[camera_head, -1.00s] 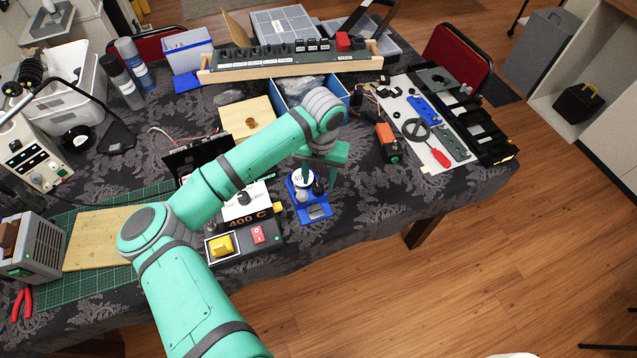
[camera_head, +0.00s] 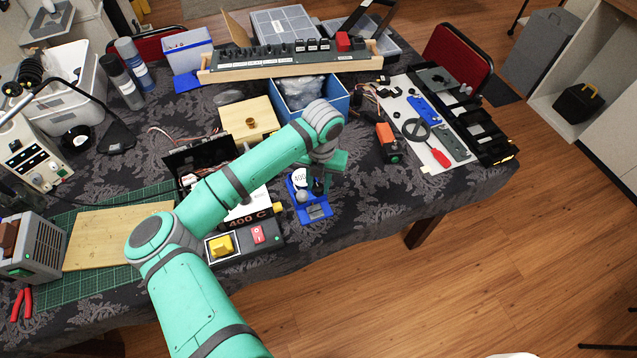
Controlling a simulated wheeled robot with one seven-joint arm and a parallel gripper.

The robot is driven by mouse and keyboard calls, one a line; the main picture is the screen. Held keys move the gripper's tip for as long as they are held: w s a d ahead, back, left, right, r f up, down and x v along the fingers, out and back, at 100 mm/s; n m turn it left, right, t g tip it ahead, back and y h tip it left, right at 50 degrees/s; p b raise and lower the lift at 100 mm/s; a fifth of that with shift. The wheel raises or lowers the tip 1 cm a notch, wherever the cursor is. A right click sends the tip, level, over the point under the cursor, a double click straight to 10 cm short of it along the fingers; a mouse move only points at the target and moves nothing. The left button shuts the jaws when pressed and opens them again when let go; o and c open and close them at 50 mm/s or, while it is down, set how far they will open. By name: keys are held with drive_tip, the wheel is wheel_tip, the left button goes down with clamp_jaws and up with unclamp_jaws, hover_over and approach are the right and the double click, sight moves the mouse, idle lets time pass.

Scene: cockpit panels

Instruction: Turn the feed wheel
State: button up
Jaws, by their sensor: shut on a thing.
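A small blue device (camera_head: 316,211) stands near the front edge of the table. It carries a round white face with dark figures (camera_head: 299,177), a grey round part (camera_head: 302,196) and a small dark wheel, which I take as the feed wheel (camera_head: 318,188). My gripper (camera_head: 319,180) points down over the device from behind and above. Its fingers are shut on the dark wheel, though the wrist and the green fingers hide most of the contact.
A panel marked 400 C, with a yellow knob (camera_head: 222,244) and a red switch (camera_head: 258,234), lies left of the device under my arm. Behind is a blue bin (camera_head: 340,103). An orange-black tool (camera_head: 387,143) lies to the right.

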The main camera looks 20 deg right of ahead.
drive_tip(key=m, duration=0.6)
drive_tip(key=shift+a, duration=0.1)
drive_tip(key=m, duration=1.2)
drive_tip(key=shift+w+m+h, duration=0.1)
drive_tip(key=shift+m+h, duration=0.2)
drive_tip(key=m, duration=0.5)
idle(0.5)
drive_tip(key=o, duration=1.1)
drive_tip(key=shift+r, duration=0.1)
